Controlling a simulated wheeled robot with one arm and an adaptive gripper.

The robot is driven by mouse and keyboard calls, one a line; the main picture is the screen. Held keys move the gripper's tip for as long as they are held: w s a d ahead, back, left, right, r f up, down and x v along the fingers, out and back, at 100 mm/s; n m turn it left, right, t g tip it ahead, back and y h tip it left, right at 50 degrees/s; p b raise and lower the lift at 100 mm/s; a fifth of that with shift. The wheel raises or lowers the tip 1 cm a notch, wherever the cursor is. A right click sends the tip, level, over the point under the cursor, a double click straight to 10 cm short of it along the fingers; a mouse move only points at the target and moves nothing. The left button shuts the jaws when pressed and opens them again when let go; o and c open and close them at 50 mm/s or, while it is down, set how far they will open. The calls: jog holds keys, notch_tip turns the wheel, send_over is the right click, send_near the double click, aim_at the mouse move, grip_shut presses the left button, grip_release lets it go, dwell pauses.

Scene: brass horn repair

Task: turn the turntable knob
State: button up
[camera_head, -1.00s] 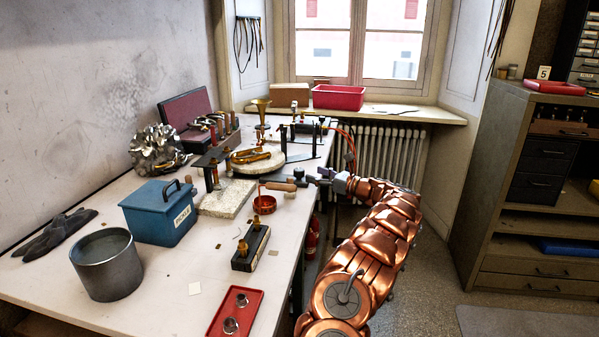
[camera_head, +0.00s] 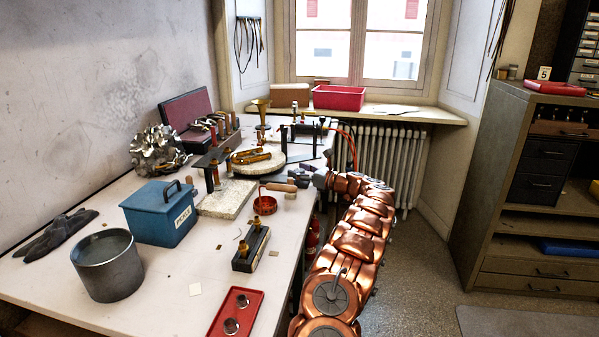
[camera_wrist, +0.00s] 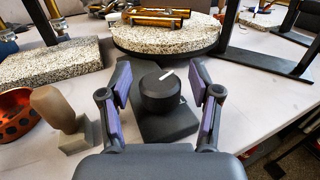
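The turntable knob (camera_wrist: 160,92) is a short black cylinder with a white line on top, which points up and to the right in the wrist view. It sits on a dark base in front of the round speckled turntable (camera_wrist: 190,38), which also shows in the head view (camera_head: 240,167). Brass tubing (camera_wrist: 160,17) lies on the turntable. My gripper (camera_wrist: 161,80) is open, with one purple-padded finger on each side of the knob and visible gaps between. In the head view my gripper (camera_head: 303,173) is at the bench's right edge and hides the knob.
A speckled block (camera_head: 228,198) and dark stand legs (camera_wrist: 268,66) flank the turntable.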

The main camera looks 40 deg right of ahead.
jog(key=c, duration=1)
